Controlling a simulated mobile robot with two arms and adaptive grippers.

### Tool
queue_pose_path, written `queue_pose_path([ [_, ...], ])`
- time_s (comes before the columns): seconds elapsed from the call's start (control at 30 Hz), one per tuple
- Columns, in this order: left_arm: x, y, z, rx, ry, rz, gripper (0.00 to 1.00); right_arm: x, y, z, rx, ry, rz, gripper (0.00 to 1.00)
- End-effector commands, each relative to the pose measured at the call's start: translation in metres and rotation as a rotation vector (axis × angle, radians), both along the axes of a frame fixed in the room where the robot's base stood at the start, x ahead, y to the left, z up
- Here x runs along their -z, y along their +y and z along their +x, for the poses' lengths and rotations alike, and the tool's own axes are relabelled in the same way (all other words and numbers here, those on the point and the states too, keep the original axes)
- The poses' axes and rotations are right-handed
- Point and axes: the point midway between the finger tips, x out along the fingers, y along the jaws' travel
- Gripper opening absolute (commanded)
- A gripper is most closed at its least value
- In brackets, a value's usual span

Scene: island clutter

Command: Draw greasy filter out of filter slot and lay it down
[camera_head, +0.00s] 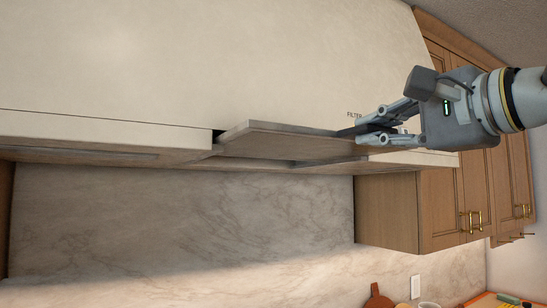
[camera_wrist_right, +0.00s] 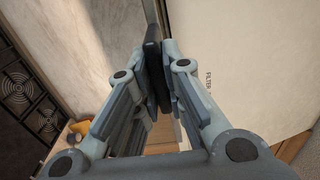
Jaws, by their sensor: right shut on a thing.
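The greasy filter (camera_head: 280,141) is a flat grey-brown panel in the head view, tilted out of the underside of the pale hood. Its near edge sticks out past the hood's front face. A dark gap of the filter slot (camera_head: 217,135) shows at its left end; how far the filter still sits inside is hard to tell. My right gripper (camera_head: 350,131) comes in from the right and is shut on the filter's right end. My left gripper is not in view.
The pale hood (camera_head: 250,60) bears the word FILTER just above the gripper. Wooden wall cabinets (camera_head: 400,210) stand at the right, close under my arm. Marble backsplash (camera_head: 200,220) lies below. A dark cooktop (camera_wrist_right: 25,95) shows at left in the wrist view.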

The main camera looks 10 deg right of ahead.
Motion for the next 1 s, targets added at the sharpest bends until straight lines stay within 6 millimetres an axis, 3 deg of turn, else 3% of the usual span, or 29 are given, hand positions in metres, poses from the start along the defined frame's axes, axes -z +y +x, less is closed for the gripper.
queue_pose_path([
  [1.0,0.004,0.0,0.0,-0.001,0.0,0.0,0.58,-0.001,-0.014,-0.039,0.001,-0.003,0.0,0.0],
])
